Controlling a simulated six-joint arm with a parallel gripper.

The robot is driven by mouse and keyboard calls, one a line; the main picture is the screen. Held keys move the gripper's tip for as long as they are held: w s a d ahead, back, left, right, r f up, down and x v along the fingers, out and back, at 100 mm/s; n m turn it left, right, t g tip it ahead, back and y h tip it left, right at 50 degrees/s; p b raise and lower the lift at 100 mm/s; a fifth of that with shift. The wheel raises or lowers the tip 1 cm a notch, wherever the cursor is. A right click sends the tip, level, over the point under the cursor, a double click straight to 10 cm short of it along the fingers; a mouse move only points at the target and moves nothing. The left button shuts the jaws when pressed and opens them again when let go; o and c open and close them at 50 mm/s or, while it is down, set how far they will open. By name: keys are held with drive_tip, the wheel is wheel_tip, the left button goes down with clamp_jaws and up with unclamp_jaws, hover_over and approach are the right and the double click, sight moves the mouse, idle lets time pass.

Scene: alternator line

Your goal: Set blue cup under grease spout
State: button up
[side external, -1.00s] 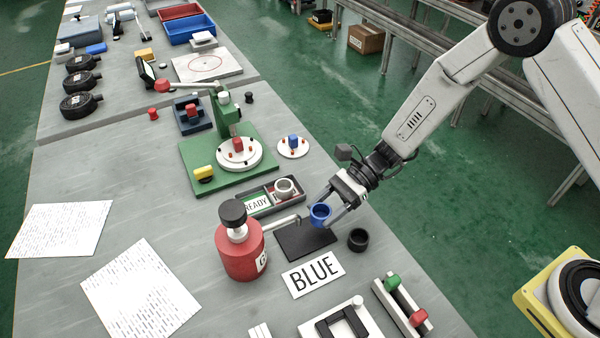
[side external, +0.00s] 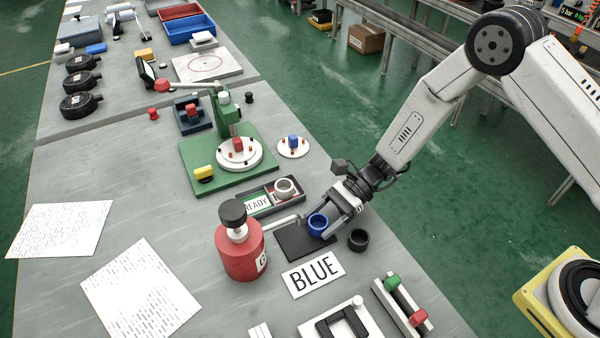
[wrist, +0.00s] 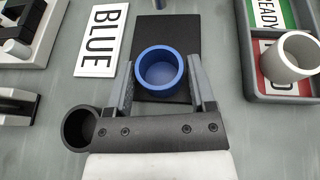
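The blue cup (side external: 318,225) is upright between the fingers of my gripper (side external: 329,221), low over or on the dark pad (side external: 293,244). In the wrist view the blue cup (wrist: 160,70) sits between the two fingertips (wrist: 161,65), which appear to be against its sides. The grease spout (side external: 283,222) is a pale tube reaching right from the red grease can (side external: 240,252). Its tip ends just left of the cup, not over it. Whether the cup's base touches the pad is hard to tell.
A black cup (side external: 358,239) stands right of the pad, close to my gripper. A white cup (side external: 284,188) sits in the grey tray (side external: 262,209) behind. The BLUE card (side external: 313,272) lies in front. A green-and-red-handled fixture (side external: 402,305) stands at front right.

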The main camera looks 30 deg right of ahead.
drive_tip(key=shift+o, duration=0.9)
drive_tip(key=shift+r, duration=0.15)
drive_tip(key=v, duration=1.2)
drive_tip(key=shift+s+d+r+n+h, duration=0.15)
drive_tip(key=shift+s+n+h, duration=0.15)
drive_tip(key=shift+s, duration=0.15)
drive_tip(key=s+d+r+n+t+h, duration=0.4)
drive_tip(key=s+d+r+n+h, duration=0.3)
drive_tip(key=s+d+n+h, duration=0.4)
drive_tip(key=n+h, duration=0.1)
drive_tip(key=n, duration=0.3)
drive_tip(key=shift+d+n+h, duration=0.3)
drive_tip(key=shift+d+n, duration=0.05)
drive_tip(key=shift+n, duration=0.05)
